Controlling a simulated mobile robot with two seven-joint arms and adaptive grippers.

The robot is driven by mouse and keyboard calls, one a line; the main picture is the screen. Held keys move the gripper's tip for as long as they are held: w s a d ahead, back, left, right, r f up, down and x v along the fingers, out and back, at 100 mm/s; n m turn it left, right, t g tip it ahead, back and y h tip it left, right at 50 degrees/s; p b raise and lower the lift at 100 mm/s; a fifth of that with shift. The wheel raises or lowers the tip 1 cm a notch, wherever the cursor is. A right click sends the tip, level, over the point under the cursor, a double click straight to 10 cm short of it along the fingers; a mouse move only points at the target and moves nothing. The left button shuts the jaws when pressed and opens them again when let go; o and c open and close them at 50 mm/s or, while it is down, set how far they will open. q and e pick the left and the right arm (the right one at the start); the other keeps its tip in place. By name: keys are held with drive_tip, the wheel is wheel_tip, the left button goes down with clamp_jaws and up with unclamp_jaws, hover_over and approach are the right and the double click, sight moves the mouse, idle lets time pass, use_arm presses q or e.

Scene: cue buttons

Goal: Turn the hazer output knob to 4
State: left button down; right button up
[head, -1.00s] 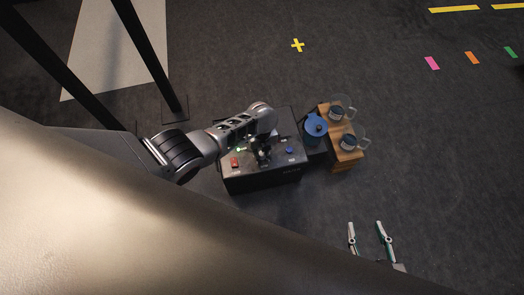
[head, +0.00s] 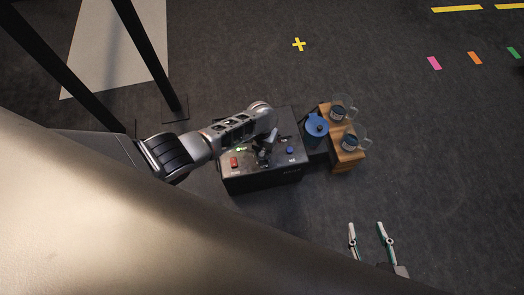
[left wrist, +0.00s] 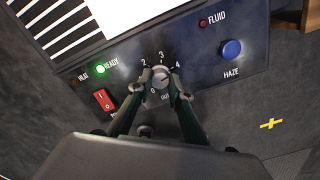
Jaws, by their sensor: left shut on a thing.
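The hazer (head: 262,180) is a dark box on the floor, with its panel facing up in the head view. Its output knob (left wrist: 160,77) is a round grey dial, ringed by the figures 0, 2, 3 and 4 in the left wrist view. A pale mark on the knob appears to point right, toward the 4 side; its exact setting is hard to read. My left gripper (left wrist: 160,75) is shut on the knob, one finger on each side; the fingers hide part of the dial. My right gripper (head: 367,225) is open and empty over the floor.
The panel has a red power switch (left wrist: 104,100), a lit green READY light (left wrist: 100,69), a dark FLUID light (left wrist: 203,23) and a blue HAZE button (left wrist: 231,49). A blue jug (head: 315,128) and a wooden stand (head: 346,160) with glass mugs stand close by on the right.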

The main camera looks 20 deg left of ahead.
sight(262, 154)
use_arm(q)
drive_tip(key=shift+s+f, duration=0.1)
drive_tip(key=shift+s, duration=0.05)
idle(0.3)
drive_tip(key=c, duration=1.8)
unclamp_jaws()
drive_tip(key=shift+r, duration=0.55)
wheel_tip(262, 154, up, 11)
